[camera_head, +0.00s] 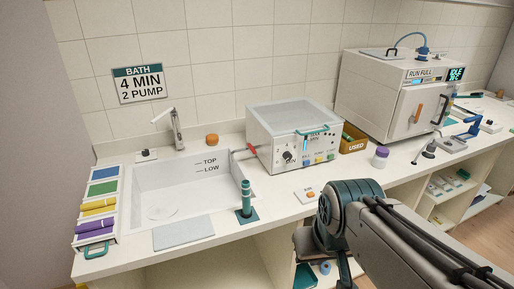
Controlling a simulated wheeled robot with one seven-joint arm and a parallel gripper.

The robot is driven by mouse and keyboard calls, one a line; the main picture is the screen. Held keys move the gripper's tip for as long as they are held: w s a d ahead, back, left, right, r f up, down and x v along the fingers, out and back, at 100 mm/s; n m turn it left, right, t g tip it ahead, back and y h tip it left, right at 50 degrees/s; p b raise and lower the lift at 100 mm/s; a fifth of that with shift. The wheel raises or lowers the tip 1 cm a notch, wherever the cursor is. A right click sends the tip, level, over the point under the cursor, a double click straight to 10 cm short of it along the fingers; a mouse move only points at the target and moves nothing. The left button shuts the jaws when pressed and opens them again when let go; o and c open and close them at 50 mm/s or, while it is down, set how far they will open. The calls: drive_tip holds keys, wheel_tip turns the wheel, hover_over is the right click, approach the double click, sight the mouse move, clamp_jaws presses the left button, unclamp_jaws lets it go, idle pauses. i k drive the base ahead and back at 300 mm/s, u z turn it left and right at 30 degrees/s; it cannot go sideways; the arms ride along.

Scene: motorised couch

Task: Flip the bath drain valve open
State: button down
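A pale box-shaped bath unit (290,140) with a clear lid and a front panel of knobs and small labels stands right of the sink. My arm comes in from the lower right. My gripper (325,250) hangs in front of the counter, apart from the unit and lever. Its fingers are partly hidden by my wrist and their opening is unclear.
The white sink (142,180), marked TOP and LOW, has a tap (176,130) behind it. A dark green upright cylinder (246,198) stands at its right front. A purple-banded jar (380,157) and large white machine (393,95) stand farther right. Open shelves lie below the counter.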

sight(248, 146)
drive_tip(key=z, duration=0.55)
drive_tip(key=i, duration=1.15)
drive_tip(key=u, duration=0.55)
